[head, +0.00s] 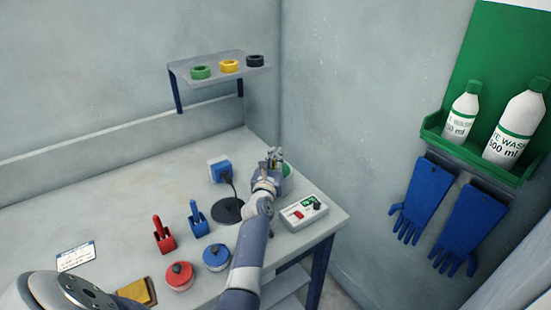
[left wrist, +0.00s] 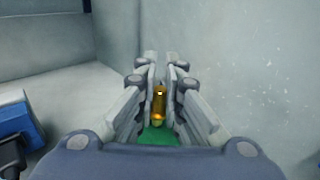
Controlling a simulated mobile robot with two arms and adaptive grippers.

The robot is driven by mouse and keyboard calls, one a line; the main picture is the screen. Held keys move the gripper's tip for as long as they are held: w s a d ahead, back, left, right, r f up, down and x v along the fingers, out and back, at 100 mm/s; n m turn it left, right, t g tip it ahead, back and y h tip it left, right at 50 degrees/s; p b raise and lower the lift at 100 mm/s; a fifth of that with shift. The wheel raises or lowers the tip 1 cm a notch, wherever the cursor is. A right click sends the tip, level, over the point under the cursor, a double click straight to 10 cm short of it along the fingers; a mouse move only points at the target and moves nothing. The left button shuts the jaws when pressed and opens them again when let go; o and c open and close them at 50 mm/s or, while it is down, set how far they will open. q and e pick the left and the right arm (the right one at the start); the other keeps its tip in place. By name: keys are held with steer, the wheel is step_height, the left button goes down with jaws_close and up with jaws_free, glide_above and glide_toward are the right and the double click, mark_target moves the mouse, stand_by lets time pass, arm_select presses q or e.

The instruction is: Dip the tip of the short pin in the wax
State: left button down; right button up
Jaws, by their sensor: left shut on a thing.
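My left gripper (head: 273,158) is over the back right part of the bench. In the left wrist view its fingers (left wrist: 159,92) are shut on a small brass-coloured pin (left wrist: 159,102), held between the pads. A green surface (left wrist: 158,137), perhaps the wax, shows beyond the pin's lower end. In the head view a green round thing (head: 287,170) shows just right of the gripper, partly hidden by it. I cannot tell whether the pin's tip touches the green. The pin is hidden in the head view. My right gripper is not in view.
A control box (head: 305,211) stands right of my arm. A blue device (head: 220,170), red holder (head: 163,234), blue holder (head: 198,218), red pot (head: 179,277) and blue pot (head: 216,257) stand to the left. The bench's back left is clear.

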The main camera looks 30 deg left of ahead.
arm_select(q)
steer(key=shift+r+p, duration=3.15)
steer(key=shift+r, duration=0.3)
steer(key=shift+f, duration=0.1)
